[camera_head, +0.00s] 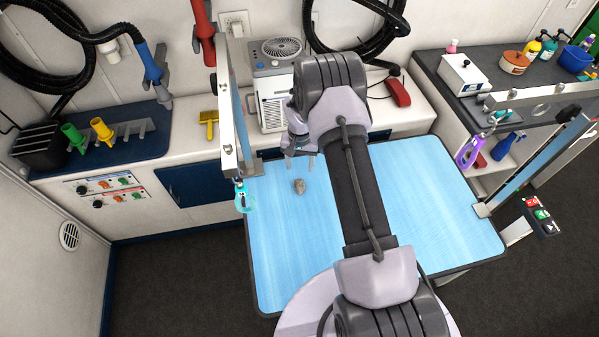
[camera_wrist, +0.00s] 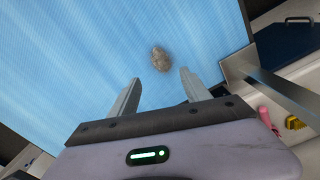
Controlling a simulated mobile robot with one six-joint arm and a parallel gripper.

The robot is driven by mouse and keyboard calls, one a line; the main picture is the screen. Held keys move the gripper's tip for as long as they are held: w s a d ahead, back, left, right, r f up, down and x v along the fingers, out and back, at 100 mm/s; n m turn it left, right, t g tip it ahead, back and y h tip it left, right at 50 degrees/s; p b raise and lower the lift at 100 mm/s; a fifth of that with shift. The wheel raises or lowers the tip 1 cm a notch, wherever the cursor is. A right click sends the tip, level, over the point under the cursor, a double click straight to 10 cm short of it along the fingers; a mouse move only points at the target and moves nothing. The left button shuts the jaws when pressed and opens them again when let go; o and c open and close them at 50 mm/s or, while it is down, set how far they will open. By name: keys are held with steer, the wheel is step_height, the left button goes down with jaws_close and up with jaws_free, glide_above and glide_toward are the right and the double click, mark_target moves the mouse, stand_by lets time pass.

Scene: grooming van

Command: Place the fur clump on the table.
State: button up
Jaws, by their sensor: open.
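The fur clump (camera_head: 300,186) is a small grey-brown lump. It lies on the light blue grooming table (camera_head: 285,255), toward the table's back left part. In the wrist view the fur clump (camera_wrist: 161,59) lies on the blue table surface (camera_wrist: 80,60), beyond my fingertips and roughly between their lines. My gripper (camera_head: 299,166) is open and empty, close to the clump on its back side in the head view. In the wrist view both fingers of my gripper (camera_wrist: 160,80) are spread apart and do not touch the clump.
A metal post (camera_head: 228,105) with a hanging cyan loop (camera_head: 244,196) stands at the table's back left corner. Another post (camera_head: 540,165) stands at the right edge. A white fan-topped unit (camera_head: 272,95) is behind my gripper. The table's front left is clear.

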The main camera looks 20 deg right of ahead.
steer(key=a+r+t, duration=0.1)
steer(key=a+r, duration=0.1)
steer(key=r, duration=0.7)
steer(key=a+r+t, duration=0.1)
steer(key=a+r, duration=0.1)
steer(key=r, duration=0.7)
steer(key=s+a+r+t, duration=0.1)
steer(key=s+a+r, duration=0.1)
steer(key=s+r, duration=0.4)
steer(key=s+a+r, duration=0.3)
steer(key=r, duration=0.6)
steer(key=s+a+r+t, duration=0.1)
steer(key=s+a+r, duration=0.1)
steer(key=s, duration=0.5)
steer(key=s+a+r+n+t+y, duration=0.1)
steer(key=s+a+r, duration=0.1)
steer(key=s, duration=0.5)
steer(key=s+a+r+y, duration=0.1)
steer(key=s+a+r, duration=0.1)
steer(key=s, duration=0.5)
steer(key=shift+r+n+t, duration=0.25)
steer(key=shift+n+t, duration=0.15)
